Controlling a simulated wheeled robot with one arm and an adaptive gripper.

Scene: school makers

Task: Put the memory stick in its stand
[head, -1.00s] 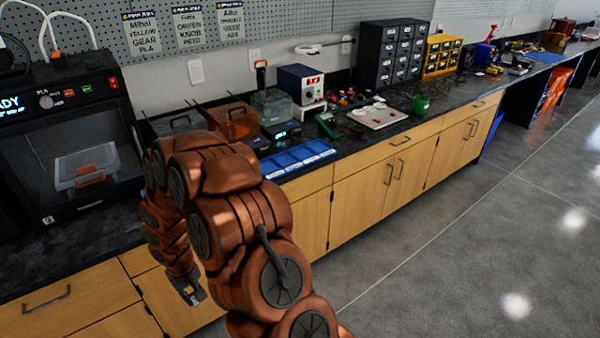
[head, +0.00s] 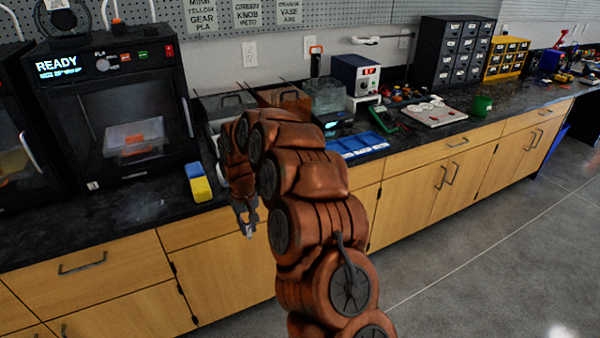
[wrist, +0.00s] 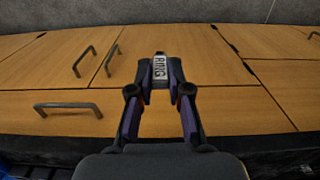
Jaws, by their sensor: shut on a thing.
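My gripper (head: 247,222) hangs in front of the counter's front edge, pointing down, with its fingers shut on a small pale thing. The wrist view shows this as the memory stick (wrist: 159,68), a small grey-white stick with dark lettering, pinched between the fingertips. Part of it is hidden by the fingers. I cannot pick out its stand for certain in either view. A blue and yellow block (head: 199,184) stands on the counter to the left of my gripper.
The dark counter (head: 120,212) has bare room in front of the 3D printer (head: 120,90). A blue compartment tray (head: 357,146), a green multimeter (head: 382,118) and a green mug (head: 482,105) are farther right. Wooden drawers (head: 90,285) are below the counter.

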